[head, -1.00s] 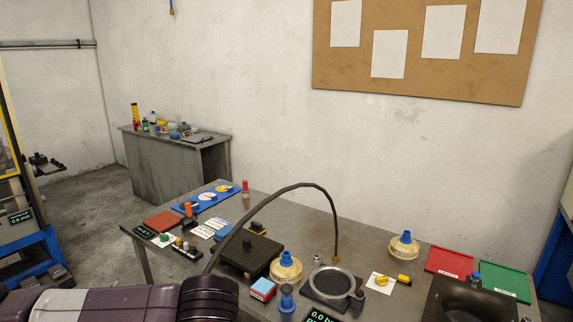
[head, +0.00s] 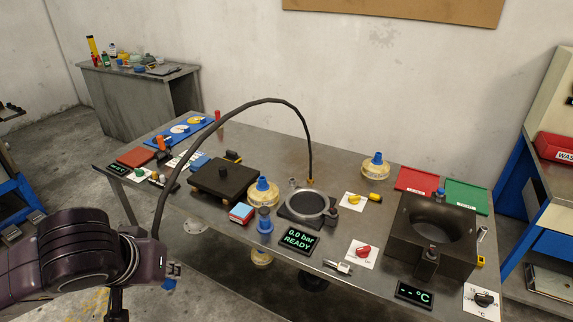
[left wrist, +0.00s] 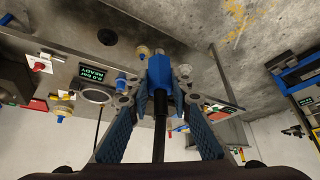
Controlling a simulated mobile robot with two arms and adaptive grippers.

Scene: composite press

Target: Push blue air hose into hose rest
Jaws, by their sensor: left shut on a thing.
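The air hose is a black tube (head: 265,101) that arches from a brass fitting beside a ring fixture on the table to my left arm. Its blue end piece (left wrist: 160,70) shows in the left wrist view, between the blue fingers of my left gripper (left wrist: 160,90), which is shut on it. In the head view my left gripper (head: 170,277) is mostly hidden by its wrist, off the table's front left side. A small blue cylindrical holder (head: 265,225) stands at the table's front edge; I cannot tell surely whether it is the hose rest. My right gripper is not in view.
The ring fixture (head: 304,204), a "0.0 bar READY" display (head: 299,239) and a black block (head: 225,180) stand near the holder. Yellow-and-blue caps (head: 263,192) stand close by. A dark mould (head: 432,225) is at the right. Floor is clear between gripper and table.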

